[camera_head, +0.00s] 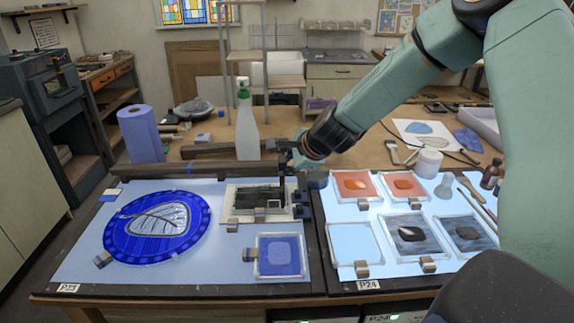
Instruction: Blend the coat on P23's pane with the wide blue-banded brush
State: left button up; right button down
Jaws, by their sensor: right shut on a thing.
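P23's light table, with its label (68,288), is at the left. A pane with a dark coat (258,198) in a pale frame lies on its right part. My right gripper (291,166) is at that pane's back right corner, its arm reaching in from the right. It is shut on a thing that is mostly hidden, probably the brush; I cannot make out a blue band. I cannot tell whether the thing touches the coat. A small blue pane (280,255) lies in front, and a round blue leaf panel (158,228) lies at left. My left gripper is not in view.
P24's table (368,284) at the right holds several framed panes, orange ones behind dark ones. A spray bottle (246,122) and a blue paper roll (140,133) stand behind. Brushes (393,151) and a white jar (428,163) are at the back right.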

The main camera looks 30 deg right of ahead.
jog(key=shift+w+a+f, duration=0.1)
jog(key=shift+w, duration=0.05)
jog(key=shift+f, duration=0.15)
dwell(0.4)
jog(key=shift+f, duration=0.1)
jog(key=shift+b, duration=0.35)
jog(key=shift+w+a+f+b, duration=0.1)
jog(key=shift+w+a+b, duration=0.1)
jog(key=shift+a+b, duration=0.35)
jog(key=w+a+b, duration=0.4)
jog(key=a, duration=0.2)
jog(key=shift+w+a+b, duration=0.15)
jog(key=shift+a+b, duration=0.2)
jog(key=shift+b, duration=0.05)
jog(key=shift+a, duration=0.1)
